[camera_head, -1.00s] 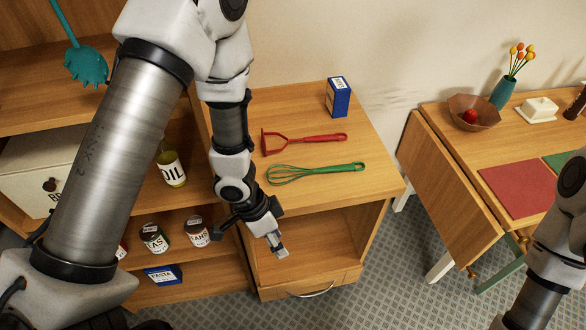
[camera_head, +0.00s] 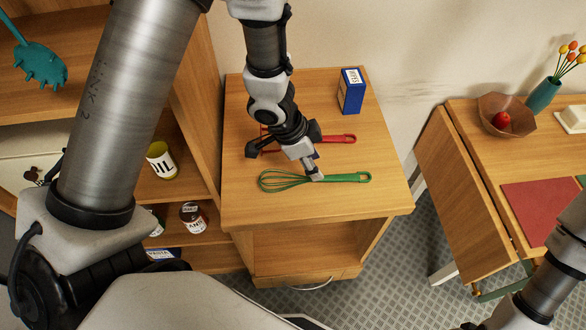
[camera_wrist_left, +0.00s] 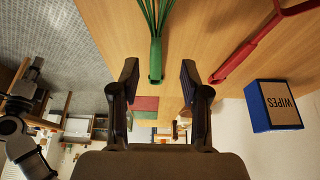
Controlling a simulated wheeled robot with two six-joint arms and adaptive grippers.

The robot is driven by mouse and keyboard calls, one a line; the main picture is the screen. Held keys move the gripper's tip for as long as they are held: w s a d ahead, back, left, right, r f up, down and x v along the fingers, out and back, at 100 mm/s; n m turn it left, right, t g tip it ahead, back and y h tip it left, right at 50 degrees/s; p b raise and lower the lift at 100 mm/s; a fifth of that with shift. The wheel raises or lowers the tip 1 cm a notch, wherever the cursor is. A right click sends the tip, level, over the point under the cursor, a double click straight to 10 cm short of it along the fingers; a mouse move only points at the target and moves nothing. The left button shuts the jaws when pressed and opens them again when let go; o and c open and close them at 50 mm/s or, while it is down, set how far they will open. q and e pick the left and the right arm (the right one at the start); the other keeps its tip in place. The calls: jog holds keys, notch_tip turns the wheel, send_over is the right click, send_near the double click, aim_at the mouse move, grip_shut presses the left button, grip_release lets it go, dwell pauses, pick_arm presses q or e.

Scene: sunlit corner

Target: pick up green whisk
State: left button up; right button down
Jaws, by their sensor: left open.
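The green whisk (camera_head: 345,177) lies on the wooden cabinet top, wires to the left and handle to the right. My left gripper (camera_head: 315,175) is over it, by the point where the wires meet the handle. In the left wrist view the gripper (camera_wrist_left: 159,75) is open, and the end of the green handle (camera_wrist_left: 156,62) shows between the two fingers. The wires run up out of that view. I cannot tell the exact height of the fingers above the whisk. My right arm shows at the lower right in the head view; its gripper is out of frame.
A red masher (camera_head: 338,138) lies just behind the whisk, partly hidden by my left arm. A blue wipes box (camera_head: 351,92) stands at the back. Shelves with an oil can (camera_head: 162,162) are on the left. A table with a red mat (camera_head: 540,210) is on the right.

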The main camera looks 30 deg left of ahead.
aim_at(350, 176)
pick_arm(q)
jog(key=f, duration=0.1)
jog(key=d+f, duration=0.1)
jog(key=shift+s+d+f, duration=0.1)
jog(key=shift+s+f, duration=0.2)
jog(key=shift+s, duration=0.05)
jog(key=shift+w+d+f, duration=0.2)
jog(key=shift+w+f, duration=0.2)
jog(key=shift+f, duration=0.25)
jog(key=shift+w+d+f, duration=0.2)
jog(key=shift+w+f, duration=0.2)
jog(key=shift+f, duration=0.2)
jog(key=shift+w+f, duration=0.1)
jog(key=shift+s+r, duration=0.2)
jog(key=shift+s, duration=0.1)
jog(key=c, duration=0.3)
grip_shut()
pick_arm(e)
jog(key=shift+f, duration=0.4)
jog(key=shift+s, duration=0.1)
